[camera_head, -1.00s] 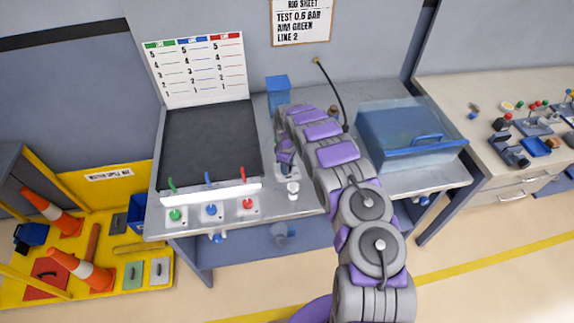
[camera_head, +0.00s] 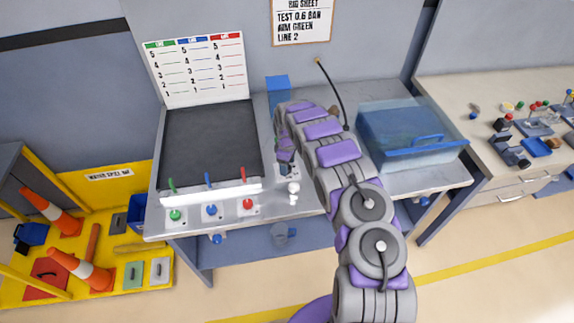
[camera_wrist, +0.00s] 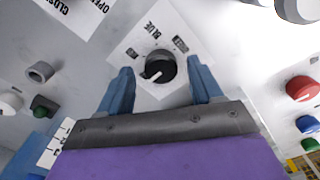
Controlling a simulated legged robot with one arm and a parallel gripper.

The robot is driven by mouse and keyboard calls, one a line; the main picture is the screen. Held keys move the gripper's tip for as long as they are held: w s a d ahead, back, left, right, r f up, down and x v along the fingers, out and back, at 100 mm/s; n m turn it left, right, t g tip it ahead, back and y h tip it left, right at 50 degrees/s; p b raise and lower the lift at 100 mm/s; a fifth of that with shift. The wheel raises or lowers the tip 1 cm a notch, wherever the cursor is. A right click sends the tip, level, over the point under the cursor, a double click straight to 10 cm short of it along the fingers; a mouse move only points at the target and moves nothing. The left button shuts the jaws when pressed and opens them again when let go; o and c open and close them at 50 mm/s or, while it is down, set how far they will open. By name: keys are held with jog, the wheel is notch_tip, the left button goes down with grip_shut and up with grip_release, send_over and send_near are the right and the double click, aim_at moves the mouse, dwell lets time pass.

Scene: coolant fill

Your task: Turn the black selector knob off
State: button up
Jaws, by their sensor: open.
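The black selector knob (camera_wrist: 159,67) shows in the wrist view on a white plate labelled "BLUE", with a light pointer mark at its lower left. My gripper (camera_wrist: 162,88) is open, with one blue finger on each side of the knob, slightly below it in the picture. The fingers look apart from the knob; whether they touch it is hard to tell. In the head view my purple-grey arm reaches over the bench, and my gripper (camera_head: 286,158) is partly hidden by it. The knob is not clearly visible there.
Green (camera_head: 175,215), blue (camera_head: 211,210) and red (camera_head: 248,204) knobs line the bench front, left of my arm. A clear blue-lidded box (camera_head: 410,135) stands to the right. A small white fitting (camera_head: 293,188) is close to my gripper. A black hose (camera_head: 331,90) hangs behind.

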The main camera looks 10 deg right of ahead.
notch_tip(320, 180, up, 16)
jog(key=shift+r, duration=0.25)
dwell(0.5)
jog(key=s+d+r+m+b, duration=0.15)
jog(key=s+r, duration=0.25)
jog(key=s, duration=0.4)
jog(key=s+d+r+m+g+h+b, duration=0.1)
jog(key=s+r+m+b, duration=0.15)
jog(key=s+r, duration=0.35)
jog(key=s+d+r+m+b, duration=0.1)
jog(key=s+r+m, duration=0.2)
jog(key=s, duration=0.6)
jog(key=s+a+f+m+b, duration=0.1)
jog(key=s+m+b, duration=0.1)
jog(key=s, duration=1.3)
jog(key=s+a+f+m+y+b, duration=0.1)
jog(key=s+a+f+m+b, duration=0.1)
jog(key=s, duration=1.3)
jog(key=shift+a+f+g, duration=0.3)
jog(key=shift+g, duration=0.1)
